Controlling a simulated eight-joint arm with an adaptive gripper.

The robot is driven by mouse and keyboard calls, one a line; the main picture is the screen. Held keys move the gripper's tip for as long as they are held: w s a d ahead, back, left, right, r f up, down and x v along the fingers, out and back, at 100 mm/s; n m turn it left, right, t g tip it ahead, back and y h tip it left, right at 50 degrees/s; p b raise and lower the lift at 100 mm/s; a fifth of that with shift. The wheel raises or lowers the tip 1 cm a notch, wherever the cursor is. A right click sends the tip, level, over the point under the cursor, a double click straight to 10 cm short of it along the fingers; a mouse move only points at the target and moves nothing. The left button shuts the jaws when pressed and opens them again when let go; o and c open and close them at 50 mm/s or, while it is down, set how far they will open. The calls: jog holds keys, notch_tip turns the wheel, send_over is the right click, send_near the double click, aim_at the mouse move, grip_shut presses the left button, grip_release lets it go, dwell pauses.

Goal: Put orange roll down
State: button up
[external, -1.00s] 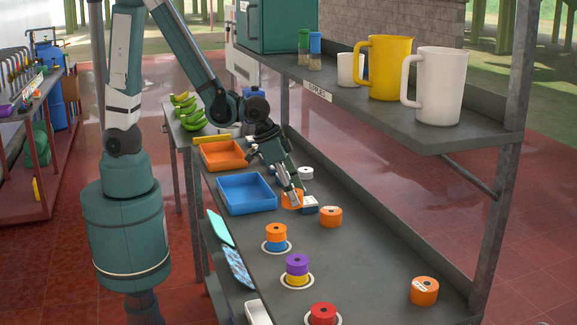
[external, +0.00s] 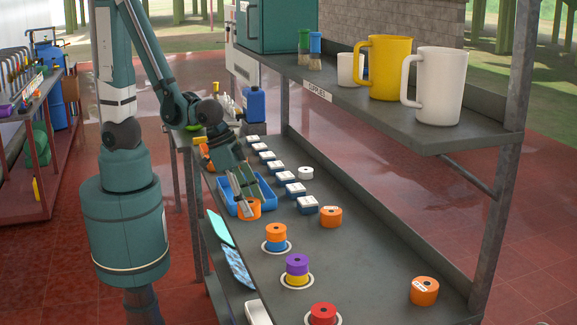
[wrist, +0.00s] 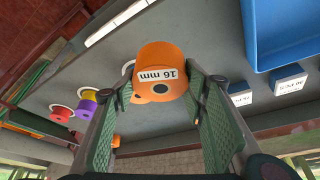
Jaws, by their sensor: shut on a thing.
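My gripper (external: 244,195) is shut on an orange roll (external: 250,209). In the wrist view the orange roll (wrist: 162,62) sits between the two green-padded fingers (wrist: 158,100), with a "16 mm" label facing the camera. There the blue tray (wrist: 283,30) is to the right of the roll. Grey tabletop shows around the roll; I cannot tell whether it touches the table.
Other orange rolls stand on the table, one right of centre (external: 330,217) and one near right (external: 424,291). Stacked rolls stand on white rings: orange on blue (external: 276,238), purple on yellow (external: 297,271). Labelled dark blocks (external: 284,177) form a row behind the tray. A shelf (external: 400,125) overhangs the right.

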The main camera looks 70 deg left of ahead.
jog(key=shift+w, duration=0.1)
dwell(0.3)
jog(key=shift+w+d+f+p, duration=0.35)
jog(key=shift+w+d, duration=2.45)
jog(key=shift+w, duration=1.7)
jog(key=shift+w+d+f+p, duration=0.1)
jog(key=shift+w+d+f, duration=0.35)
jog(key=shift+w+d, duration=3.2)
jog(key=shift+w+d+f+p, duration=0.35)
jog(key=shift+w+d, duration=1.6)
jog(key=shift+w, duration=3.4)
jog(key=shift+f, duration=0.15)
jog(key=shift+f+b, duration=0.95)
jog(key=shift+f, duration=1.3)
jog(key=shift+f, duration=0.15)
jog(key=o, duration=0.9)
jog(key=shift+o, duration=0.2)
